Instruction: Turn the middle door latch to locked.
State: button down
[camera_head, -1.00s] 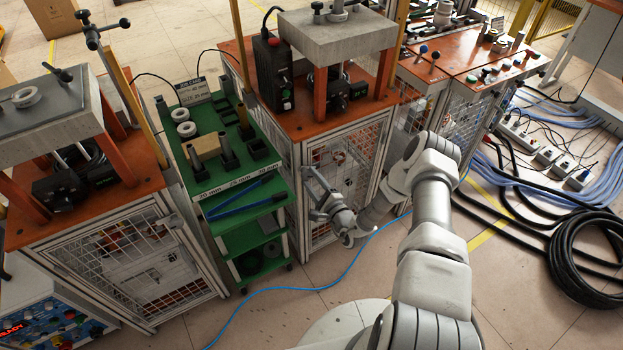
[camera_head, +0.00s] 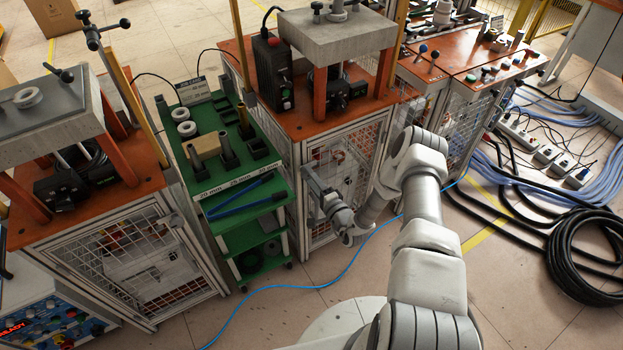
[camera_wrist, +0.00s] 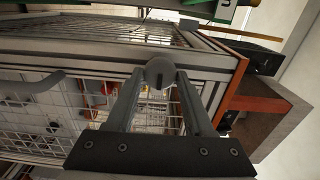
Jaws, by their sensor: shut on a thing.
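The middle press cabinet (camera_head: 299,157) has an orange top and a wire-mesh door (camera_head: 345,168) on its front. My gripper (camera_head: 307,178) is at the left edge of that door, beside the green cart. In the wrist view my gripper (camera_wrist: 160,78) has its two fingers converging on a round grey knob, the door latch (camera_wrist: 160,72). The fingers are shut on the latch at their tips. The latch is hidden by my gripper in the head view. Its exact turn angle cannot be told.
A green cart (camera_head: 215,183) with rings, blocks and blue-handled tools stands close left of my gripper. Another caged cabinet (camera_head: 125,262) is at the left. A blue hose (camera_head: 335,283) crosses the floor. Black cable coils (camera_head: 585,260) lie at the right.

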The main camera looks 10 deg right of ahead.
dwell(0.3)
jog(key=shift+c, duration=1.5)
grip_release()
jog(key=shift+s, duration=0.1)
jog(key=v, duration=1.7)
jog(key=shift+s, duration=0.15)
jog(key=shift+d, duration=0.1)
